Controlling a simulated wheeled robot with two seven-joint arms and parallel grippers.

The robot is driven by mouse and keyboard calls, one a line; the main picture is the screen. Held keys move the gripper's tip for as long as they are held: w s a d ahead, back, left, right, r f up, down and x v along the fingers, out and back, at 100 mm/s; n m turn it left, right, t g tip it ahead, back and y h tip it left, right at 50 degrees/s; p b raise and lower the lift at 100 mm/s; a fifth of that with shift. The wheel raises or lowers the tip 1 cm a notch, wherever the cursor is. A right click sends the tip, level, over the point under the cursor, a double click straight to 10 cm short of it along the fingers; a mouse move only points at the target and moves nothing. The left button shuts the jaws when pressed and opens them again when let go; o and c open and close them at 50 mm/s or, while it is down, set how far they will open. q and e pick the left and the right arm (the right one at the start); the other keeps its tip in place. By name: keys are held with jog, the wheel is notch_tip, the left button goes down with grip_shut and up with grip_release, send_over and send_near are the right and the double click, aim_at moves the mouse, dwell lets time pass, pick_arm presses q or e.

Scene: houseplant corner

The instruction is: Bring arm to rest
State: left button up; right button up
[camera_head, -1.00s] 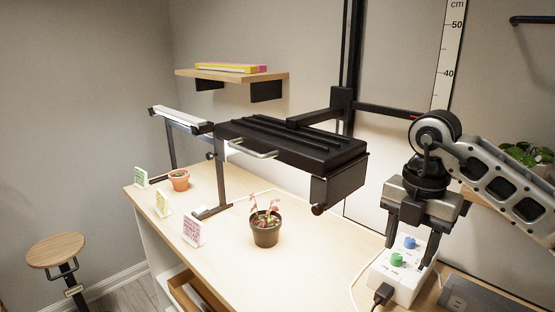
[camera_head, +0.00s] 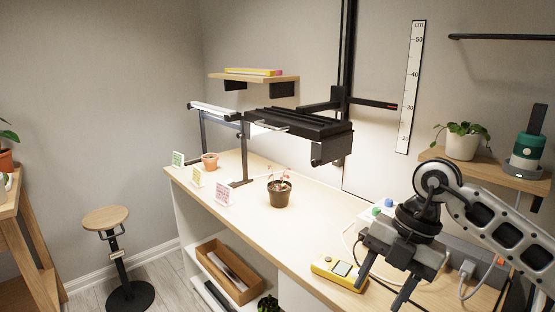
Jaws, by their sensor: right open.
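My right gripper (camera_head: 378,290) comes in from the right in the head view. Its two dark fingers are apart and empty, and they point down near the front edge of the wooden bench (camera_head: 318,212). My right arm stretches back to the right edge. A yellow handheld meter (camera_head: 338,272) lies on the bench just left of the fingers, apart from them or partly behind them; I cannot tell which. My left gripper is not in view.
A black lamp (camera_head: 300,122) hangs over a small potted plant (camera_head: 279,192). A control box with green and blue knobs (camera_head: 376,211) sits behind my gripper. A wall shelf (camera_head: 497,170) holds a white-potted plant (camera_head: 462,142). A stool (camera_head: 106,219) stands at the left.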

jog(key=s+a+r+m+t+y, duration=0.15)
jog(key=s+a+y, duration=0.25)
jog(key=a+y, duration=0.5)
jog(key=s+a+r+y, duration=0.2)
jog(key=s+a+y, duration=0.2)
jog(key=a+y, duration=0.45)
jog(key=w+d+f+m+t+h, duration=0.1)
jog(key=d+f+m+t+h, duration=0.55)
jog(key=m, duration=0.45)
jog(key=w+d+f+m+t+h, duration=0.2)
jog(key=d+f+m+t+h, duration=0.2)
jog(key=f+m+t+h, duration=0.45)
jog(key=s+d+f+m+g+h, duration=0.3)
jog(key=s+d+f+m+g, duration=0.1)
jog(key=s+f, duration=0.7)
jog(key=shift+d+f+m+g, duration=0.15)
jog(key=shift+f+m+g, duration=0.25)
jog(key=shift+m, duration=0.4)
jog(key=shift+s+r, duration=0.1)
